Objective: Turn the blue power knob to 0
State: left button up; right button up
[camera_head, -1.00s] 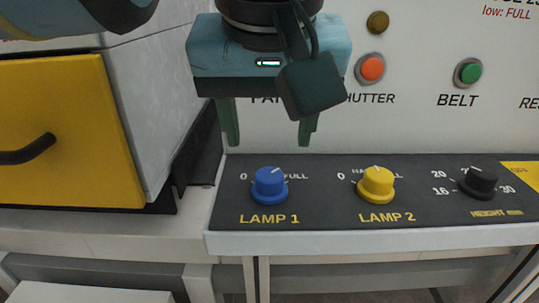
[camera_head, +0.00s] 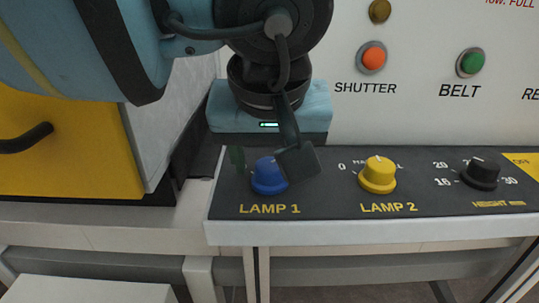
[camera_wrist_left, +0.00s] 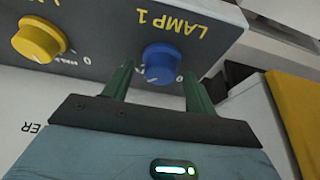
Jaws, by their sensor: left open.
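The blue LAMP 1 knob (camera_head: 267,178) sits on the dark sloping panel, its right side partly covered by my wrist camera. In the left wrist view the knob (camera_wrist_left: 162,61) shows upside down between the fingers, with a small white mark pointing away from the printed 0. My left gripper (camera_head: 268,160) is open just behind and above the knob, fingers pointing down; its right finger is hidden in the head view. Both fingers (camera_wrist_left: 158,72) show in the wrist view, one on each side of the knob; contact cannot be told. My right gripper is out of view.
The yellow LAMP 2 knob (camera_head: 378,175) and black HEIGHT knob (camera_head: 481,173) stand to the right. The orange SHUTTER button (camera_head: 372,57) and green BELT button (camera_head: 471,63) are on the wall above. A yellow door (camera_head: 65,150) with a dark handle is at left.

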pick_arm(q)
jog(key=shift+c, duration=0.4)
jog(key=c, duration=0.9)
